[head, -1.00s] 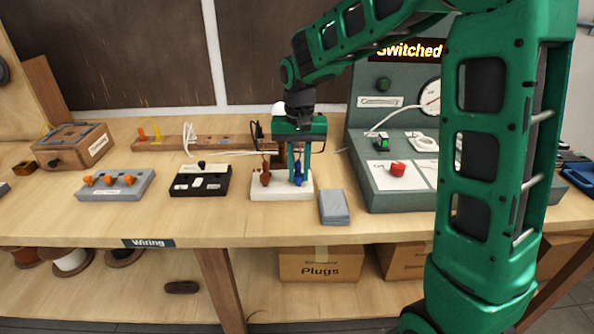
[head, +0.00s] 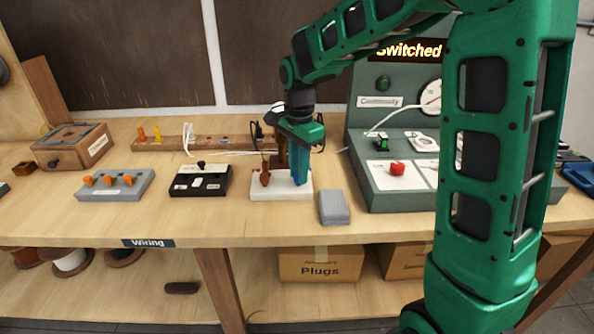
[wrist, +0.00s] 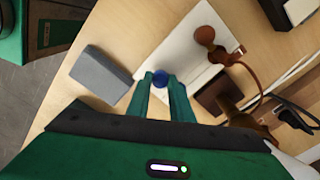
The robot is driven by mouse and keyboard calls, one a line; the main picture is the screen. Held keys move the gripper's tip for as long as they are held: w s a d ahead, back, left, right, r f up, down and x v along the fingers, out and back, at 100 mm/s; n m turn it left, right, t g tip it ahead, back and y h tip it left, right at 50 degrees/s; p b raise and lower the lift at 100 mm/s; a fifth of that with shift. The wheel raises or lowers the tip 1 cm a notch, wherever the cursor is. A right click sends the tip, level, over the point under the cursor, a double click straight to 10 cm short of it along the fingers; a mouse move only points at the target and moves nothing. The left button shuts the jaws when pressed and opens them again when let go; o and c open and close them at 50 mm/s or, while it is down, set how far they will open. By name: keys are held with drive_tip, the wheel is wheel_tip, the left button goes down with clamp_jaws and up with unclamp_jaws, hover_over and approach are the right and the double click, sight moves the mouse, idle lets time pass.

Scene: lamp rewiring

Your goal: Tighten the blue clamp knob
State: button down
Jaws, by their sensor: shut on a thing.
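The blue clamp knob (wrist: 161,77) sits on the white clamp base (wrist: 198,38), seen from above in the wrist view. My gripper (wrist: 160,84) points down with its green fingers closed on the blue knob. In the head view my gripper (head: 298,178) stands over the right part of the white base (head: 270,192) and its fingers hide most of the knob. A brown knob (head: 265,178) stands on the left part of the same base.
A grey block (head: 334,207) lies just right of the base. A black switch block (head: 200,182) is to the left. The grey test console (head: 385,197) with a red button (head: 398,168) stands to the right. Dark cords lie behind the base.

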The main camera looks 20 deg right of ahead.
drive_tip(key=shift+w+a+r+m, duration=0.15)
drive_tip(key=shift+w+m, duration=0.05)
drive_tip(key=shift+m, duration=0.6)
drive_tip(key=c, duration=1.8)
unclamp_jaws()
drive_tip(key=shift+c, duration=0.2)
wheel_tip(320, 180, up, 10)
drive_tip(key=shift+r, duration=0.25)
